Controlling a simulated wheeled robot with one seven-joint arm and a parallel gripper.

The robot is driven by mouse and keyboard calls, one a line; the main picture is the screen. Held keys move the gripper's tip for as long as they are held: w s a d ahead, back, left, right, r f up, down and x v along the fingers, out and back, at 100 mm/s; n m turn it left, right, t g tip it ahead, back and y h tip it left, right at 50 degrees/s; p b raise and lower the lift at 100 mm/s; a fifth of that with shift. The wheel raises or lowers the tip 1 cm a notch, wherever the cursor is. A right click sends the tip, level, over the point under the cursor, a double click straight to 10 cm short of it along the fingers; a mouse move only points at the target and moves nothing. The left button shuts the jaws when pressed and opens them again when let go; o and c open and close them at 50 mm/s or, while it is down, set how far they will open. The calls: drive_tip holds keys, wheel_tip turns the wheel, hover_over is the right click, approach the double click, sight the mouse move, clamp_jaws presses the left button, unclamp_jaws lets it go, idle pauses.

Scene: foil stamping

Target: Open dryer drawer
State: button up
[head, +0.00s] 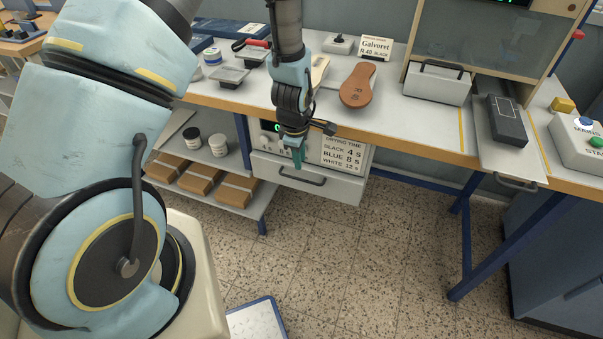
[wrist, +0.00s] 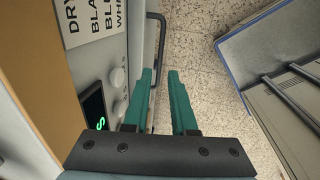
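The dryer is a pale box under the bench, with a drying-time label (head: 342,156) on its front. Its drawer (head: 335,188) is the pale front panel below, with a dark bar handle (head: 302,178). The drawer looks shut or nearly so; I cannot tell exactly. The handle also shows in the wrist view (wrist: 162,45). My gripper (head: 298,160) points down in front of the drawer, just above the handle. In the wrist view its teal fingers (wrist: 159,74) are apart, with the handle's bar beyond and partly behind them. Contact is not clear.
The bench top (head: 420,120) overhangs the dryer. A shelf with brown boxes (head: 195,180) stands left of it. A blue-edged tray (head: 256,320) lies on the floor in front. A blue table leg (head: 466,240) stands at right. The floor before the drawer is mostly clear.

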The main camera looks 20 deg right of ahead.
sight(302, 175)
drive_tip(key=f, duration=0.2)
drive_tip(key=f+p, duration=0.1)
drive_tip(key=f, duration=0.2)
drive_tip(key=w+d+f, duration=0.1)
drive_tip(key=f, duration=0.2)
drive_tip(key=shift+w+f+p, duration=0.1)
drive_tip(key=shift+f+p, duration=0.15)
drive_tip(key=shift+p, duration=0.15)
drive_tip(key=shift+c, duration=0.2)
clamp_jaws()
idle(0.8)
